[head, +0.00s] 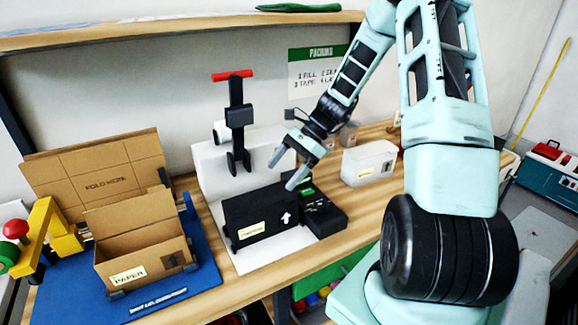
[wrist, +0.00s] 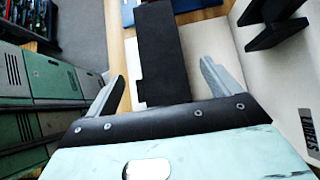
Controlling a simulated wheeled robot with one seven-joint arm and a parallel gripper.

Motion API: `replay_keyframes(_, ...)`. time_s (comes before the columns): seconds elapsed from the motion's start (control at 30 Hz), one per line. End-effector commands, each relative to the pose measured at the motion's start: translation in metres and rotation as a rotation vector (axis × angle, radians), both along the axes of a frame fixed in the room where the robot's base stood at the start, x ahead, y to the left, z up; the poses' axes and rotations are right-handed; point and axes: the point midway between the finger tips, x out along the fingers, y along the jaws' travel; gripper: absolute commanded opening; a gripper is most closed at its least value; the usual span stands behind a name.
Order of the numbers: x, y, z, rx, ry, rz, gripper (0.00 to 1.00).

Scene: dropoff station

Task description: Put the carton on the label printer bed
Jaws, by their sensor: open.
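A black box-shaped carton (head: 262,218) with a pale label and a white up arrow stands upright on the white bed (head: 262,259) of the machine with the red-handled lever (head: 236,115). My gripper (head: 282,170) is open and empty, just above and behind the black carton's right end, near the black keypad unit (head: 325,216) with a green display. In the wrist view a long black top (wrist: 160,45) lies ahead between my open fingers (wrist: 162,82); I cannot tell where carton and keypad unit divide there. Contact with the fingers is not visible.
An open brown cardboard box (head: 140,235) marked PAPER stands on a blue mat (head: 205,283) at left, beside a yellow tool (head: 55,230). A white box (head: 369,163) stands behind at right. A shelf (head: 180,28) runs above. Free wood shows near the front edge.

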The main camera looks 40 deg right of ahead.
Motion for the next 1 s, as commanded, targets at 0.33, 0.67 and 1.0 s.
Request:
replay_keyframes(0.33, -0.004, -0.011, 0.016, -0.006, -0.003, 0.014, 0.89)
replay_keyframes(0.67, -0.027, 0.133, 0.041, -0.228, -0.168, 0.653, 0.89)
replay_keyframes(1.0, -0.132, 0.27, 0.064, -0.458, -0.538, 1.62, 0.89)
